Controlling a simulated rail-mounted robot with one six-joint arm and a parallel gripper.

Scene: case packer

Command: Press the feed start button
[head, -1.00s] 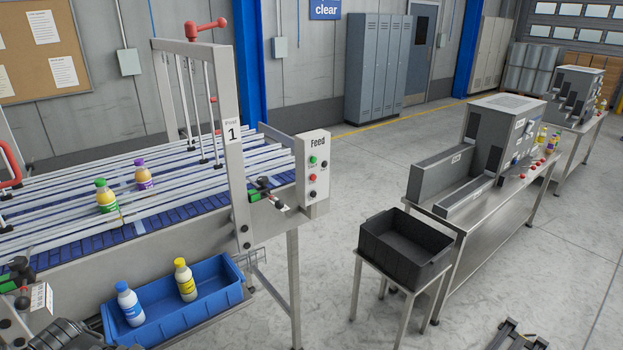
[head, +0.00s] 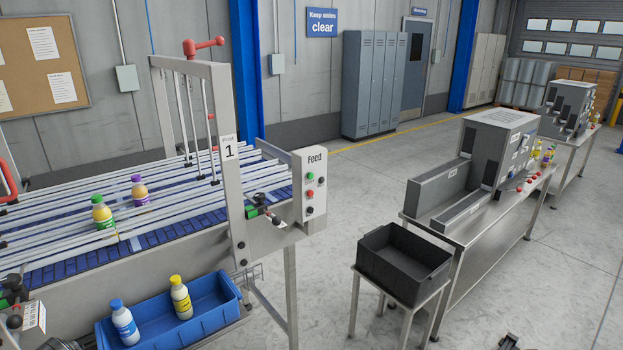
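The feed control box (head: 311,185), a pale panel labelled "Feed", is fixed to the conveyor's right end post. Its face carries a green button (head: 310,177) at the upper left, a red button (head: 309,194) below it, and small black buttons. The green one looks like the start button, but its small label is too small to read.
The conveyor (head: 180,228) carries a green-capped bottle (head: 102,212) and a purple-capped bottle (head: 139,191). A blue bin (head: 226,316) below holds two bottles. A black crate (head: 402,288) stands on a stand to the right, beside a steel bench (head: 470,232). Floor between conveyor and crate is clear.

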